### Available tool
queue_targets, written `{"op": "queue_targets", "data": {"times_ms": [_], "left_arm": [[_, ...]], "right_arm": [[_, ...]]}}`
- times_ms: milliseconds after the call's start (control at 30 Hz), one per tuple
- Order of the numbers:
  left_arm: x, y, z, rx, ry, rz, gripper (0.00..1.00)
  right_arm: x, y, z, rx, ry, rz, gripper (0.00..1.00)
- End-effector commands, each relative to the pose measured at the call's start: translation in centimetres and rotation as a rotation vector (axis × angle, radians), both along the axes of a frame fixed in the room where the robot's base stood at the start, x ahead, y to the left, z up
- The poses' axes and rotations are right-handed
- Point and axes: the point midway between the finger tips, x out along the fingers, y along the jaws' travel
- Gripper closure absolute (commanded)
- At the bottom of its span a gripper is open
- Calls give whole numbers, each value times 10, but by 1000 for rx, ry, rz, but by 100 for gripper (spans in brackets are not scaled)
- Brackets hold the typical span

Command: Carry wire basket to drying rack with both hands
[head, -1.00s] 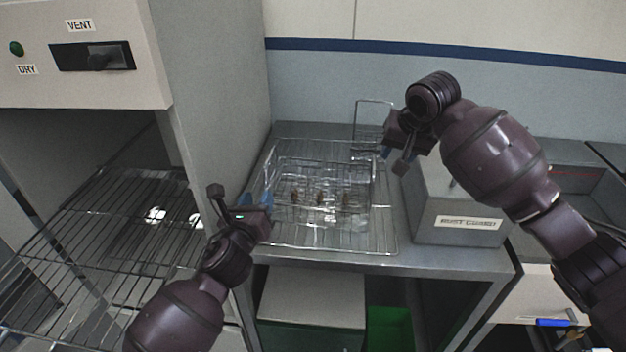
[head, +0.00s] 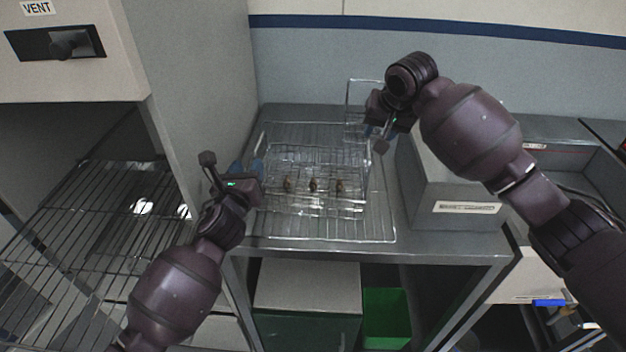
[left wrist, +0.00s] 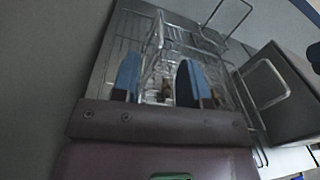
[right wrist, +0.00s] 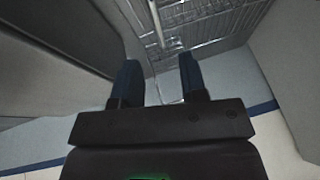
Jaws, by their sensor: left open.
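The wire basket (head: 318,206) sits on a flat wire rack (head: 345,232) on the grey bench. It holds several small brown parts. Its wires also show in the left wrist view (left wrist: 150,62). My left gripper (head: 250,168) is open at the basket's left end, its blue fingers apart. Whether a basket wire lies between them is unclear. My right gripper (head: 370,130) is open above the basket's back right, near a tall wire loop (head: 364,82). In the right wrist view, a wire bar (right wrist: 156,20) shows beyond its separated fingers.
A cabinet (head: 190,70) with a vent switch stands at left; its open bay holds a wire shelf (head: 90,225). A labelled grey box (head: 455,185) stands close to the basket's right. A green bin (head: 386,318) is below the bench. A wall rises behind.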

Motion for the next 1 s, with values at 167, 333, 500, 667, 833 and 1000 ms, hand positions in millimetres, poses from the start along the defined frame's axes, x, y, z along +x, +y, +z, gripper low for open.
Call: {"op": "queue_targets", "data": {"times_ms": [167,333,500,667,833,1000], "left_arm": [[30,-4,1,-3,-1,0,60],[55,-7,1,-3,0,1,60],[72,-9,1,-2,-2,1,60],[80,-10,0,-1,-1,0,60],[82,-10,0,-1,-1,0,60],[82,-10,0,-1,-1,0,60]], "right_arm": [[11,4,-27,-2,3,-3,61],[22,7,-50,-1,2,-1,61],[29,10,-66,0,1,-2,61],[32,11,-73,-1,0,-1,61],[33,11,-75,0,-1,0,61],[33,11,-75,0,-1,0,61]]}}
